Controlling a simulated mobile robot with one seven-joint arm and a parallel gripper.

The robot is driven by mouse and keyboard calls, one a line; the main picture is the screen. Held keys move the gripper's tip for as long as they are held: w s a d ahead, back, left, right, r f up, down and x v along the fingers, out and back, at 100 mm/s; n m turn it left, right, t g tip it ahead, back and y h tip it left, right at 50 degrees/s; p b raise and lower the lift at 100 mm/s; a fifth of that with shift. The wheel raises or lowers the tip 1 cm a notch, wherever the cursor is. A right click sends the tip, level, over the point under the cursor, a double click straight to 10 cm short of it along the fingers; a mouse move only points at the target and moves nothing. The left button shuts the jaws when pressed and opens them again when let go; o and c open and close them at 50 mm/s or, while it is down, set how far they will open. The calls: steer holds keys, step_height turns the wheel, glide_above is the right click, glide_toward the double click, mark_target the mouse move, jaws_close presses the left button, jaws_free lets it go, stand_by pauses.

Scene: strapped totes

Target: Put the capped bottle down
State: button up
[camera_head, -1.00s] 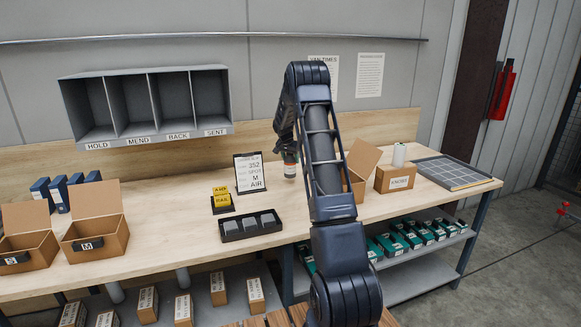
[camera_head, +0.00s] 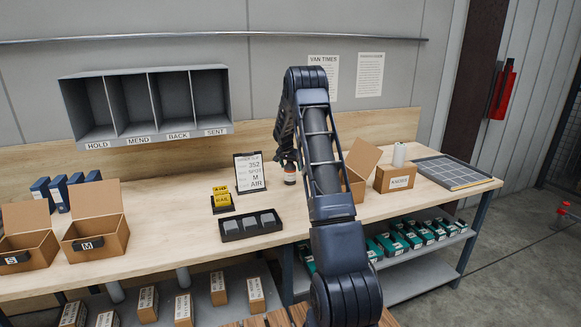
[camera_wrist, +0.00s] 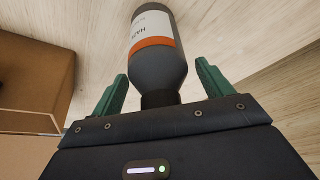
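The capped bottle (camera_head: 290,177) is dark with a white label and an orange band. It stands upright on the workbench (camera_head: 190,231), right of the sign board, and seems to rest on the top. My gripper (camera_head: 288,160) is above it, pointing down. In the wrist view the bottle (camera_wrist: 155,62) lies between my two green fingers (camera_wrist: 160,88), its dark neck and cap end toward my palm. The fingers are spread, with a gap visible on each side of the bottle. My arm hides part of the bench to the right.
An open cardboard box (camera_head: 358,180) stands close right of the bottle, partly behind my arm. A sign board (camera_head: 249,173), a yellow sign (camera_head: 222,198) and a black tray (camera_head: 251,225) stand to the left. A labelled box (camera_head: 395,178) and a grid tray (camera_head: 453,172) are further right.

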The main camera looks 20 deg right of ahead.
steer(key=shift+r, duration=0.1)
steer(key=v, duration=1.2)
steer(key=s+a+r+n+y, duration=0.1)
steer(key=s+a+r, duration=0.2)
steer(key=s+r, duration=0.45)
steer(key=s+a+r+n, duration=0.2)
steer(key=s+r, duration=0.2)
steer(key=s, duration=0.6)
steer(key=s+a+r+n+y, duration=0.1)
steer(key=s+a+r, duration=0.3)
steer(key=s, duration=0.5)
steer(key=s+a+f+n, duration=0.1)
steer(key=s+a+n, duration=0.1)
steer(key=s, duration=1.3)
steer(key=s+a+f+n+t+y, duration=0.1)
steer(key=s+a+n, duration=0.2)
steer(key=s, duration=1.2)
steer(key=shift+s+f, duration=0.3)
steer(key=shift+s, duration=0.1)
